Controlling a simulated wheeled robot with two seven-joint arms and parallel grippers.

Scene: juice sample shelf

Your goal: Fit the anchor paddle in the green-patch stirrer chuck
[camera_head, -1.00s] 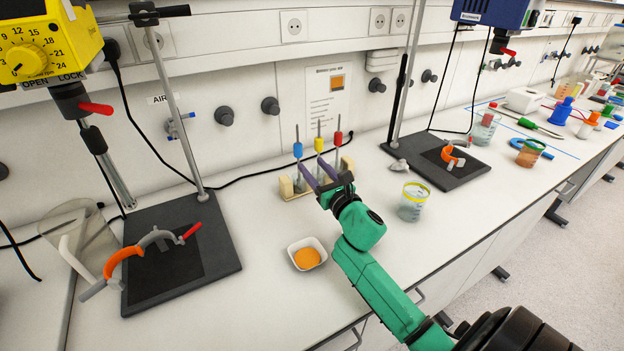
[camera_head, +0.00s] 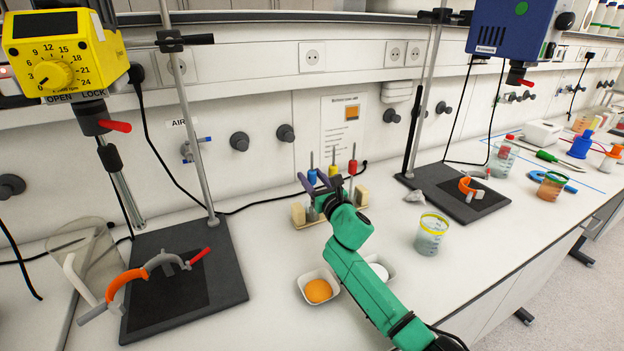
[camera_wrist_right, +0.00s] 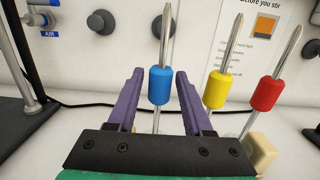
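A rack (camera_head: 299,213) holds upright stirrer shafts with a blue collar (camera_head: 312,176), a yellow collar (camera_head: 333,171) and a red collar (camera_head: 352,167). Their lower ends are hidden, so I cannot tell which is the anchor paddle. My right gripper (camera_wrist_right: 160,95) is open, its purple fingers either side of the blue-collared shaft (camera_wrist_right: 160,85), not visibly closed on it. The blue stirrer motor (camera_head: 497,28) with a green patch (camera_head: 521,8) is at upper right, its chuck (camera_head: 517,75) with a red lever below. My left gripper is not in view.
A yellow stirrer (camera_head: 55,55) stands at left above a black base (camera_head: 225,275) with an orange clamp. A dish of orange powder (camera_head: 318,290) and a beaker (camera_head: 430,235) stand near my right arm. A black stand base (camera_head: 488,205) is below the blue motor.

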